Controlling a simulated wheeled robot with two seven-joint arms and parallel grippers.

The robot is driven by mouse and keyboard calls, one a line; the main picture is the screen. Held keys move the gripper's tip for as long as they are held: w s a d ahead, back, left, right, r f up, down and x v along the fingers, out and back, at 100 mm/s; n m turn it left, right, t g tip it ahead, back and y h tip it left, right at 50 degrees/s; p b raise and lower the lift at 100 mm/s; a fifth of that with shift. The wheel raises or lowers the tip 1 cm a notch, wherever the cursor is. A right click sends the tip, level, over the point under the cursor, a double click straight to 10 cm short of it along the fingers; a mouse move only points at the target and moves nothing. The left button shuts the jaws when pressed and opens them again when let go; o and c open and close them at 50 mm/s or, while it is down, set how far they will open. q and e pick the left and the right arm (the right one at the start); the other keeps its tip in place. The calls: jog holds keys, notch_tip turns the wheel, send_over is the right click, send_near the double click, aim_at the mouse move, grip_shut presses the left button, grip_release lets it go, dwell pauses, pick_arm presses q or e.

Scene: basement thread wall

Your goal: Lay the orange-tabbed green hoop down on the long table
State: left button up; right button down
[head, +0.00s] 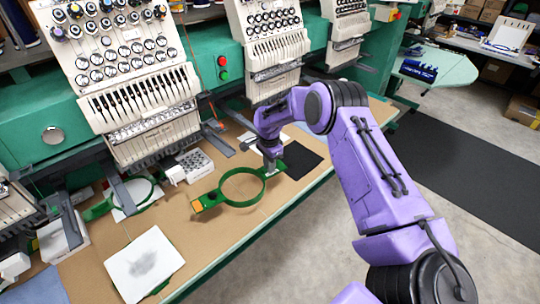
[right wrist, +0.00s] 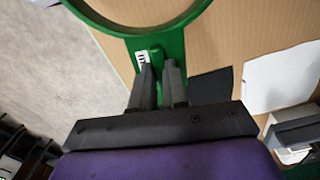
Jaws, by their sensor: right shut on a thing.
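The green hoop (head: 224,203) with an orange tab (head: 197,205) is over the long brown table (head: 215,225) in the head view, its tab end pointing left. My right gripper (head: 270,166) is shut on the hoop's other end, the green tab to the right of the ring. In the right wrist view the fingers (right wrist: 160,75) close on that green tab (right wrist: 155,47), beside a small white label. I cannot tell whether the hoop touches the table or hangs just above it. My left gripper is not in view.
A second green hoop (head: 151,195) lies at the left by white sheets. A white pad (head: 144,264) lies near the front edge. A black sheet (head: 303,161) lies right of my gripper. Embroidery machine heads (head: 130,65) overhang the table's back. Bare tabletop surrounds the held hoop.

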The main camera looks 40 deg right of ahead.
jog(key=shift+d+f, duration=0.15)
jog(key=shift+d, duration=0.1)
notch_tip(320, 180, down, 4)
jog(key=b, duration=0.4)
jog(key=shift+a+r, duration=0.15)
jog(key=shift+r, duration=0.05)
jog(key=shift+w+f+b, duration=0.1)
jog(key=shift+f+b, duration=0.4)
jog(key=shift+f, duration=0.5)
jog(key=c, duration=1.1)
grip_release()
jog(key=shift+o, duration=0.2)
notch_tip(320, 180, up, 10)
jog(key=shift+f+b, duration=0.2)
jog(key=shift+b, duration=0.9)
jog(key=shift+r, duration=0.5)
